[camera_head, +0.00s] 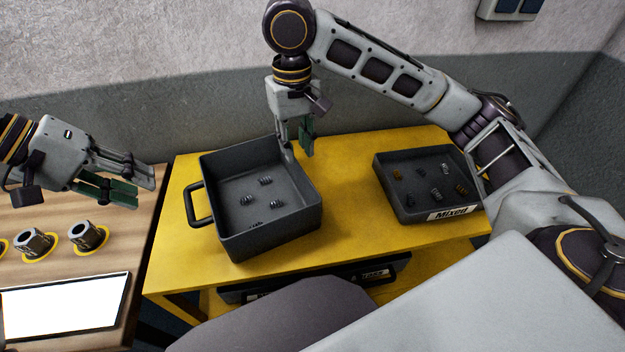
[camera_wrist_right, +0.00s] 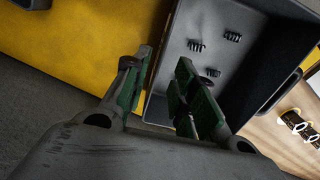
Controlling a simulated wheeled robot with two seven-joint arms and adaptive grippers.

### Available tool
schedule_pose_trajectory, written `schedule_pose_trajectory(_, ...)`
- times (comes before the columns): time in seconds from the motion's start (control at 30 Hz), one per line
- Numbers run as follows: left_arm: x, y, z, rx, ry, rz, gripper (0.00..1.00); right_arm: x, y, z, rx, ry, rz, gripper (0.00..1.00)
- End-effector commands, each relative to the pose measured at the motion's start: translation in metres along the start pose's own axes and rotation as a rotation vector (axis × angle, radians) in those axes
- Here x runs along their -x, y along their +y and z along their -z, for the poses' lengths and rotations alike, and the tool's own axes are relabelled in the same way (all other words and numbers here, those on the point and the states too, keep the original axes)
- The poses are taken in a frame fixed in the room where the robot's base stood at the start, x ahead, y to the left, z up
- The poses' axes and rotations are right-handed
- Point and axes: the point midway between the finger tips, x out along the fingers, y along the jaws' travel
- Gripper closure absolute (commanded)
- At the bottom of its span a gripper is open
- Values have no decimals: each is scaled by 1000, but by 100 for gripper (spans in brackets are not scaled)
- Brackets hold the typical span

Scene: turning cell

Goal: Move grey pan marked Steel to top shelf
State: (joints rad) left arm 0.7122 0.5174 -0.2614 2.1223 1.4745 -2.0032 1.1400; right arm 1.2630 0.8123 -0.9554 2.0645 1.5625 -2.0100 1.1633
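A deep grey pan (camera_head: 270,235) with a few dark coiled chips sits turned at an angle on the yellow top. A loop handle (camera_head: 196,205) sticks out on its left side; no Steel label shows on its visible sides. My right gripper (camera_head: 303,135) points down at the pan's far right side. In the right wrist view, its fingers (camera_wrist_right: 163,88) are apart, with the pan's edge (camera_wrist_right: 165,62) between or just beyond them; I cannot tell whether they touch it. My left gripper (camera_head: 128,183) is open and empty above the wooden table, left of the pan.
A shallow grey tray marked Mixed (camera_head: 455,212) holds several chips at the right. Another dark pan (camera_head: 385,274) with a hard-to-read label is on the shelf below. Cylindrical parts (camera_head: 88,236) and a white panel (camera_head: 65,305) are on the wooden table (camera_head: 125,225). A wall stands behind.

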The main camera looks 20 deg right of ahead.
Motion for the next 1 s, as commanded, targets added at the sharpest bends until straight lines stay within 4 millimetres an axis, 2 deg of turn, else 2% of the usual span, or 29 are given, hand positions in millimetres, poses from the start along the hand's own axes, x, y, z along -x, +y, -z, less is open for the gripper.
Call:
schedule_pose_trajectory(0.4, 0, 0, 0, 0, 0, 0, 66, 22, 0, 0, -1, 0, 0, 73)
schedule_pose_trajectory(1.0, 0, 0, 0, 0, 0, 0, 66, 24, 0, 0, 0, 0, 0, 73)
